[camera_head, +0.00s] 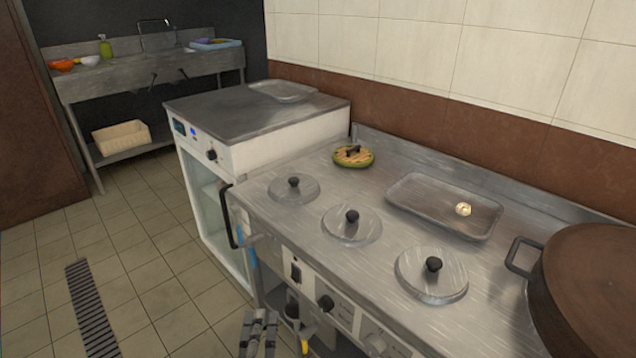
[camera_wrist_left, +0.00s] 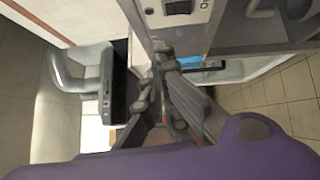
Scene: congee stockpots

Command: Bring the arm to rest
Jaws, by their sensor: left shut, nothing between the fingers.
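My left gripper (camera_head: 258,322) is low at the bottom of the head view, in front of the steel counter's front panel. Its fingers are shut with nothing between them. In the left wrist view the gripper (camera_wrist_left: 163,62) points toward the panel front, apart from any object that I can make out. My right gripper is not in view. Three round steel lids with black knobs sit in the counter top: a far lid (camera_head: 293,189), a middle lid (camera_head: 351,224) and a near lid (camera_head: 431,274).
The steel counter (camera_head: 320,172) holds a shallow tray (camera_head: 420,205), a round green-rimmed item (camera_head: 353,156) and a large brown-topped pot (camera_head: 590,290). A glass-door cabinet (camera_head: 250,112) stands beyond, and a sink table (camera_head: 120,75) at the back left.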

